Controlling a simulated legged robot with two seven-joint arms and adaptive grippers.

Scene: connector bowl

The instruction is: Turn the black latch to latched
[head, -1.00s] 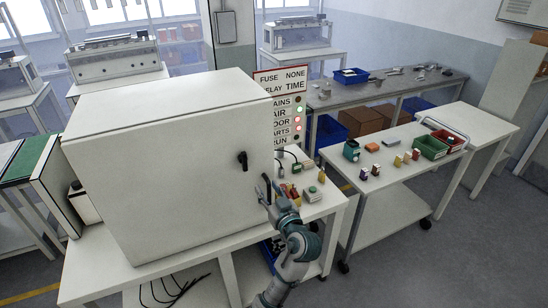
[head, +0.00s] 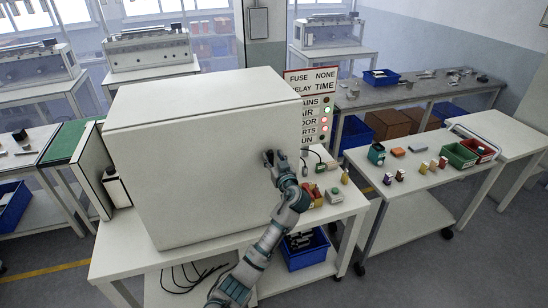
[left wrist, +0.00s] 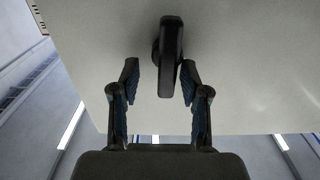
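The black latch (left wrist: 171,50) is an elongated handle on the pale front face of the white cabinet (head: 190,165). In the left wrist view it stands lengthwise between the two fingers. My left gripper (left wrist: 160,75) is open, with one finger on each side of the latch. A gap shows at the left finger; the right fingertip is close to the latch, and I cannot tell if it touches. In the head view my left gripper (head: 273,160) is at the cabinet's right part and mostly hides the latch. My right gripper is not in view.
A sign with status lights (head: 312,107) stands behind the cabinet's right side. Small parts and a grey-green button box (head: 333,195) lie on the bench right of my arm. A cart with a green bin (head: 459,155) stands further right. A blue bin (head: 305,250) sits below.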

